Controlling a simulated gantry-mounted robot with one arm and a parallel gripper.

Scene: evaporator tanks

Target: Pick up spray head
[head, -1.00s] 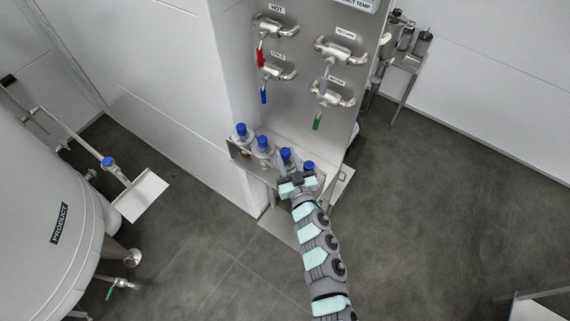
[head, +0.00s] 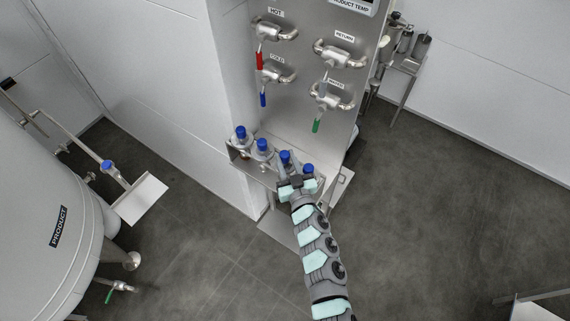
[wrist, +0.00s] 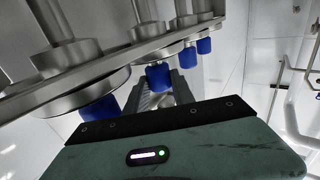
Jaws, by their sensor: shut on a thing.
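Several blue-topped metal spray heads stand in a row in a steel rack (head: 243,166) in the head view. My gripper (head: 291,174) is at the right part of this row and is shut on the third spray head from the left (head: 285,156). The fourth spray head (head: 308,168) stands just right of it. In the wrist view the row appears upside down. The held one's blue top (wrist: 158,77) shows beyond my gripper's body, and the neighbour's blue top (wrist: 94,110) is close on the left.
Two more spray heads (head: 240,132) (head: 262,145) stand to the left. A steel panel (head: 303,108) with pipes and coloured valve handles rises behind the rack. A white product tank (head: 50,190) is at the left.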

